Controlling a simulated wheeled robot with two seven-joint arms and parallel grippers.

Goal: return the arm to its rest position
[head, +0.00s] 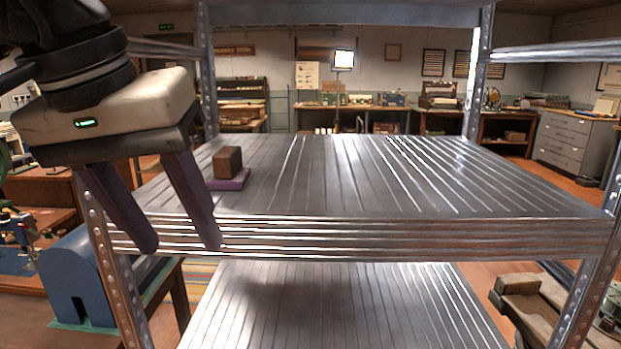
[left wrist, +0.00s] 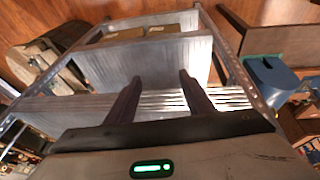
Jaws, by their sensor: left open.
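My left gripper (head: 182,246) hangs at the left of the head view with its two dark fingers apart and pointing down. Nothing is between the fingers. The fingertips show in front of the front edge of the metal shelf (head: 370,180), near its left post. In the left wrist view the open fingers (left wrist: 159,78) reach toward the shelving. My right arm and gripper are not in view.
A brown block (head: 228,162) stands on a purple piece (head: 230,181) at the shelf's left, close to my gripper. The rest of this shelf is bare. A lower shelf (head: 340,305) lies beneath. A blue arched object (head: 82,280) stands left of the rack.

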